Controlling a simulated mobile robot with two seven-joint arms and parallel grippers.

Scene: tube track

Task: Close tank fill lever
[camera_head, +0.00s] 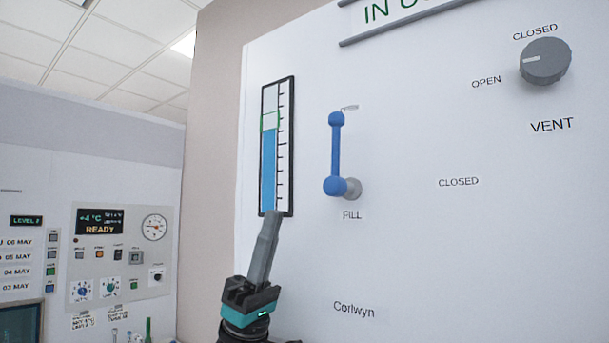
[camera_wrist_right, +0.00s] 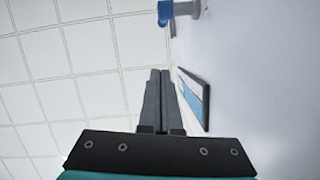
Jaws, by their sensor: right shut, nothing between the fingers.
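The blue fill lever (camera_head: 337,152) stands upright on the white panel, its knob at the top and its lower end on a grey hub (camera_head: 352,189) above the FILL label. A CLOSED label (camera_head: 458,182) is to the right of the hub; a label behind the top knob is mostly covered. The lever's blue end also shows at the top of the right wrist view (camera_wrist_right: 165,13). My right gripper (camera_head: 273,214) is shut and empty, below and left of the lever and apart from it. Its closed fingers show in the right wrist view (camera_wrist_right: 160,72). My left gripper is not in view.
A level gauge (camera_head: 285,150) with blue fill is on the panel left of the lever, just above my right fingertips. A grey VENT knob (camera_head: 545,62) is at upper right. A control console (camera_head: 120,255) stands at the left. The panel around the lever's right side is clear.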

